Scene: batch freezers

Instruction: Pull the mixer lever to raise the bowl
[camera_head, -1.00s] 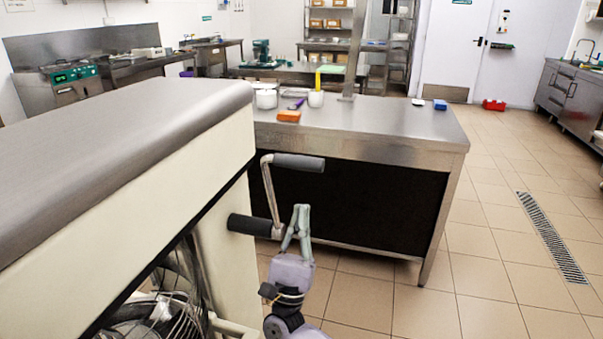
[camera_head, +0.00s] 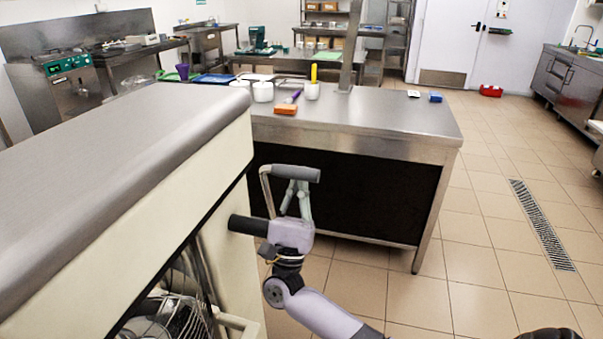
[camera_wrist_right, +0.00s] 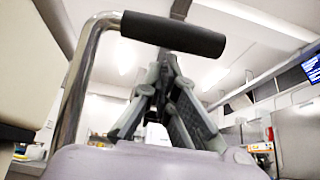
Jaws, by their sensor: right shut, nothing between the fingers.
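The mixer (camera_head: 225,270) is the large cream machine with a steel top at the left. Its lever (camera_head: 266,190) is a bent metal rod with a black grip (camera_head: 296,173), standing out from the right side. My right gripper (camera_head: 293,183) points up with its fingertips at the underside of the grip. In the right wrist view the fingertips (camera_wrist_right: 168,56) meet just below the black grip (camera_wrist_right: 174,34), which partly covers them. The fingers are shut with nothing between them; contact with the grip cannot be told. The bowl is not clearly seen. My left gripper is out of view.
A second black handle (camera_head: 248,225) sticks out of the mixer below the lever. A wire guard (camera_head: 172,318) shows at the bottom left. A steel table (camera_head: 380,115) with white cups and an orange block stands behind.

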